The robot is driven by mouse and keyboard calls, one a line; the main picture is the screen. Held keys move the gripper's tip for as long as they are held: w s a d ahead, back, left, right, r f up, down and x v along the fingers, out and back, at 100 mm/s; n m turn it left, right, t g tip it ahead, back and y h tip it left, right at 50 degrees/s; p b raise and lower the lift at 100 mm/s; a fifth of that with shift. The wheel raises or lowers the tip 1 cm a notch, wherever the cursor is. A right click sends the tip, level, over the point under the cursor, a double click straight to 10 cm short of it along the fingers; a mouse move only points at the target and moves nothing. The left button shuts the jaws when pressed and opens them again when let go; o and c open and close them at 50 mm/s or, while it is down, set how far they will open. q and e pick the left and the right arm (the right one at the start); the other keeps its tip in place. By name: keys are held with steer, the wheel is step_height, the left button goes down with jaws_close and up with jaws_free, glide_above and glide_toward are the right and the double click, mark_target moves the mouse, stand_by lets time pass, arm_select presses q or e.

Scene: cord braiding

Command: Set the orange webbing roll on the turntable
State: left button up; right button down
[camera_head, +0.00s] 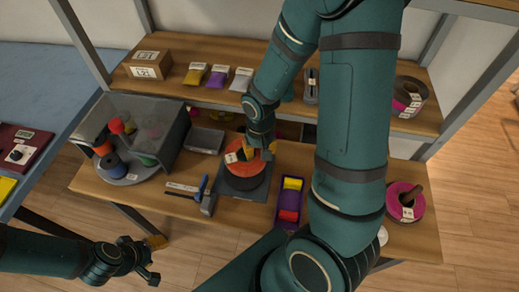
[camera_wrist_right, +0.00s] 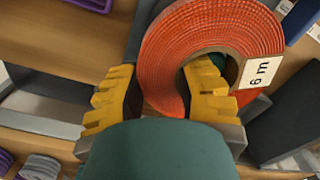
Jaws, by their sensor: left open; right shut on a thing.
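The orange webbing roll (camera_head: 240,170) is a ring with a white label, in the middle of the table. It also shows large in the right wrist view (camera_wrist_right: 160,60), where the label reads 6 m. My right gripper (camera_wrist_right: 160,100) is shut on the roll's wall, one yellow finger in the hole and one outside. Right under the roll is a dark square base with a round black top (camera_head: 232,188), which looks like the turntable. I cannot tell whether the roll touches it. My left gripper (camera_head: 156,260) is open and empty, in front of the table.
A clear hood (camera_head: 172,130) covers a grey disc with coloured spools at left. A blue-handled tool (camera_head: 204,190) and a purple tray (camera_head: 290,210) flank the dark base. A pink roll (camera_head: 392,198) stands at right. The rear shelf holds packets and a box (camera_head: 148,65).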

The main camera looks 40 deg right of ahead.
steer(key=shift+f, duration=0.2)
stand_by(0.4)
steer(key=c, duration=0.6)
jaws_free()
steer(key=shift+s, duration=0.1)
steer(key=shift+o, duration=1)
